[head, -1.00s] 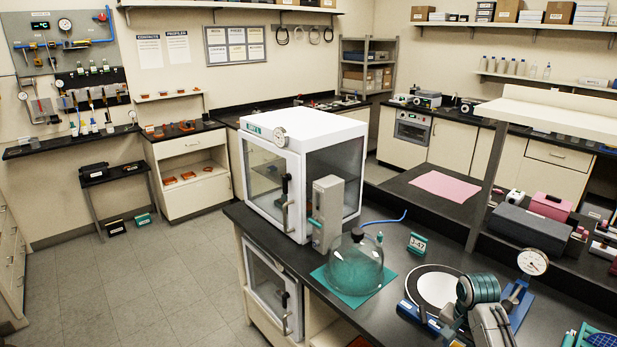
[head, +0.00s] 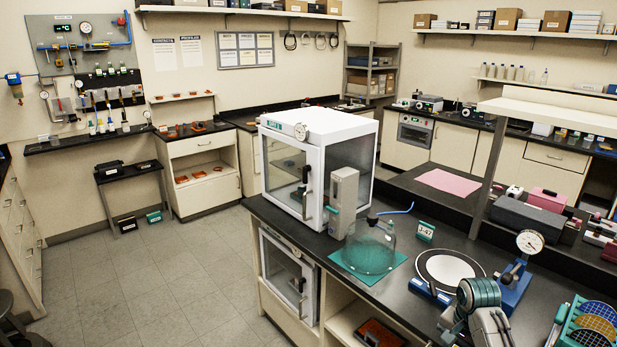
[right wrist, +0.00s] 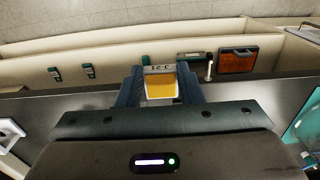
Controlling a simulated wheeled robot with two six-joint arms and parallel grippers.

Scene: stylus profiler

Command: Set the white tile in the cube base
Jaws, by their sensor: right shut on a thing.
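My right gripper (right wrist: 160,88) shows in the right wrist view, its two dark blue fingers on either side of a small labelled piece (right wrist: 160,87) with a yellow-orange face and a pale lettered edge. It is shut on this piece. The letters are too small to read surely. In the head view part of my right arm rises at the bottom right, over the black bench; its fingertips are hidden there. My left gripper is in neither view. I cannot pick out the white tile or the cube base with certainty in either view.
On the black bench stand a white glass-fronted cabinet (head: 318,155), a clear dome (head: 370,250) on a teal mat, a round white plate (head: 450,268), a dial gauge (head: 529,242) and a rack of coloured discs (head: 592,325). An orange tray (head: 380,333) sits below. The floor at left is clear.

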